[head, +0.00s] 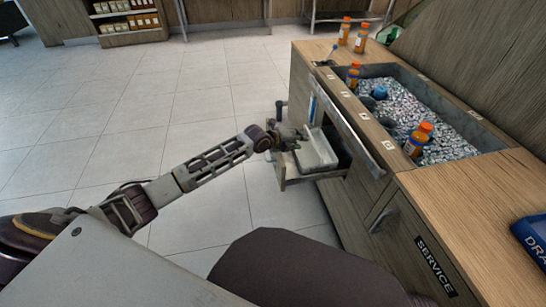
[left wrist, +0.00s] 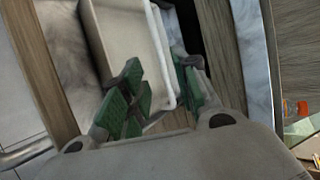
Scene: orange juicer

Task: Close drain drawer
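The drain drawer (head: 315,177) is pulled out from the front of the wooden cabinet. A pale rectangular tray (head: 317,151) sits inside it. My left gripper (head: 285,138) is at the outer end of the drawer, close over the tray. In the left wrist view my left gripper (left wrist: 156,82) has its green-padded fingers apart, with the near end of the tray (left wrist: 118,35) and its white rim between or just below them. I cannot tell whether the fingers touch it. My right gripper is out of view.
The counter has a sunken bin of ice (head: 435,122) with orange-capped bottles; more bottles (head: 361,38) stand at the back. A drawer marked SERVICE (head: 435,265) is shut at lower right. A blue sign (head: 533,238) lies on the right counter. The tiled floor (head: 130,130) at left is clear.

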